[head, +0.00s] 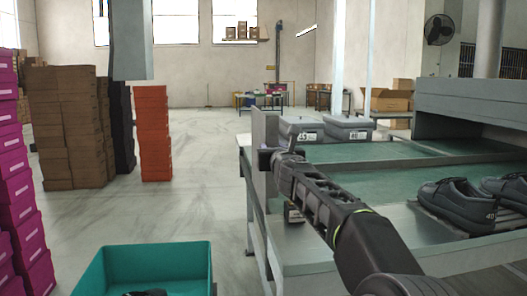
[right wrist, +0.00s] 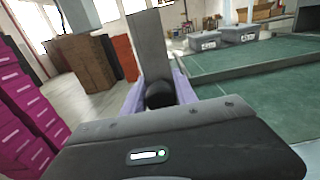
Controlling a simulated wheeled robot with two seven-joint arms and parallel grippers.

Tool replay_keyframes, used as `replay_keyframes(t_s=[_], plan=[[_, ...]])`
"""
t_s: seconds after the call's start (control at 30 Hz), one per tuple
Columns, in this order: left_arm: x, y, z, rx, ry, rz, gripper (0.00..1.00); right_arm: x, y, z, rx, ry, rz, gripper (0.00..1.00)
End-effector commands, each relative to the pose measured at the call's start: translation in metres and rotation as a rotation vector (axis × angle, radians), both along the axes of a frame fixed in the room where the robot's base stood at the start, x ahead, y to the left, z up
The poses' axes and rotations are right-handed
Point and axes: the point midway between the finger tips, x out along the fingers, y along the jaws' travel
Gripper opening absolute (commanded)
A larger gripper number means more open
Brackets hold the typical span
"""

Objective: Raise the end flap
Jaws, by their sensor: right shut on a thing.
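The end flap (head: 265,128) is a grey plate standing upright at the near left end of the line's table. In the right wrist view the flap (right wrist: 149,42) rises straight ahead, beyond the fingers. My right gripper (head: 273,158) is at the flap's face. In the right wrist view its two pale purple fingers (right wrist: 159,92) close around a dark rounded knob (right wrist: 160,96) in front of the flap. The gripper hides the flap's lower part and its hinge. My left gripper is not in view.
The green belt (head: 370,185) runs right of the flap. Two grey lidded bins (head: 347,131) stand at its back; dark shoes (head: 452,204) sit at right. A teal crate (head: 150,258) stands front left. Box stacks (head: 153,130) stand left, with open floor between.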

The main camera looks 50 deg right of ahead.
Motion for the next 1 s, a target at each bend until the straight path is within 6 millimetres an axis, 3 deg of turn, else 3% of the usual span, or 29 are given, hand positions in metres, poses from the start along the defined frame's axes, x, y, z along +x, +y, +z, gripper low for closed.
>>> replay_keyframes(t_s=[0.43,0.47,0.5,0.67,1.0], plan=[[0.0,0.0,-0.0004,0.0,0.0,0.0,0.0,-0.0045,-0.0064,-0.0031,0.019,-0.008,-0.01,0.0],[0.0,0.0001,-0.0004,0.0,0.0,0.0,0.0,-0.0046,-0.0066,-0.0032,0.019,-0.008,-0.01,0.36],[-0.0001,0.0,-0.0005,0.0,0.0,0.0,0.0,-0.0047,-0.0067,-0.0032,0.018,-0.008,-0.011,0.39],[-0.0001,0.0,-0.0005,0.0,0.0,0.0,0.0,-0.0042,-0.0059,-0.0026,0.017,-0.008,-0.009,0.5],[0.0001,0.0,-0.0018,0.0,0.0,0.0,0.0,-0.0073,-0.001,-0.0017,0.015,-0.009,-0.004,0.5]])
